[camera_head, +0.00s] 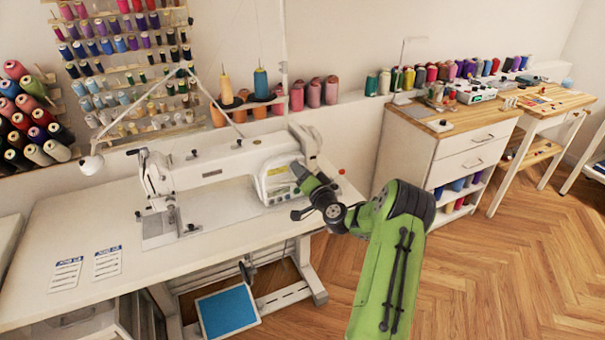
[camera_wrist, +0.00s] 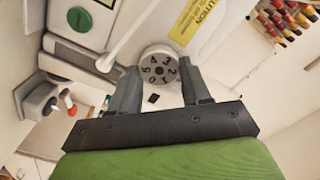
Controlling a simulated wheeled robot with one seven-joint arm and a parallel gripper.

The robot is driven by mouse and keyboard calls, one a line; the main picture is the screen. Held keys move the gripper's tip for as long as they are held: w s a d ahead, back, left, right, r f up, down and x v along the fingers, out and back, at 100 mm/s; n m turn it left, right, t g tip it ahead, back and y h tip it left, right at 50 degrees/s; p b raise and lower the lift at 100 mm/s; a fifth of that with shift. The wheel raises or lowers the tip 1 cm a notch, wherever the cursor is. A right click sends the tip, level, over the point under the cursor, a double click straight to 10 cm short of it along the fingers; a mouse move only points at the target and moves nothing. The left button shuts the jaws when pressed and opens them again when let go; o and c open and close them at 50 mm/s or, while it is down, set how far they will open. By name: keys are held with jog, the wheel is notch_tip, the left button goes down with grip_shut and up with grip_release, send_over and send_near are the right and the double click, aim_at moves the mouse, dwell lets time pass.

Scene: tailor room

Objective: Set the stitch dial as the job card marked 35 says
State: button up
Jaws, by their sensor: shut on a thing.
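The white sewing machine (camera_head: 230,165) stands on its table, with my gripper (camera_head: 297,192) at the right end of its head. In the wrist view the round grey stitch dial (camera_wrist: 159,69) has dark digits around its face. My gripper (camera_wrist: 162,75) is shut on the dial, one finger on each side of it. A small black mark (camera_wrist: 153,98) is on the machine body beside the dial. Two job cards, a left one (camera_head: 65,274) and a right one (camera_head: 107,262), lie flat on the table's left part. Their print is too small to read surely.
A green round button (camera_wrist: 80,19) and a yellow caution label (camera_wrist: 190,20) are near the dial. Thread stands (camera_head: 260,97) rise behind the machine. A white cabinet (camera_head: 440,150) stands to the right, with open wooden floor in front.

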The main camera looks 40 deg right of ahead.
jog(key=shift+f+m+p, duration=0.15)
jog(key=shift+m+p, duration=0.8)
jog(key=shift+m, duration=1.85)
jog(key=shift+f+m+p, duration=0.15)
jog(key=shift+m+p, duration=0.75)
jog(key=shift+m, duration=1.9)
jog(key=o, duration=1.1)
jog(key=shift+s, duration=0.1)
jog(key=shift+c, duration=0.2)
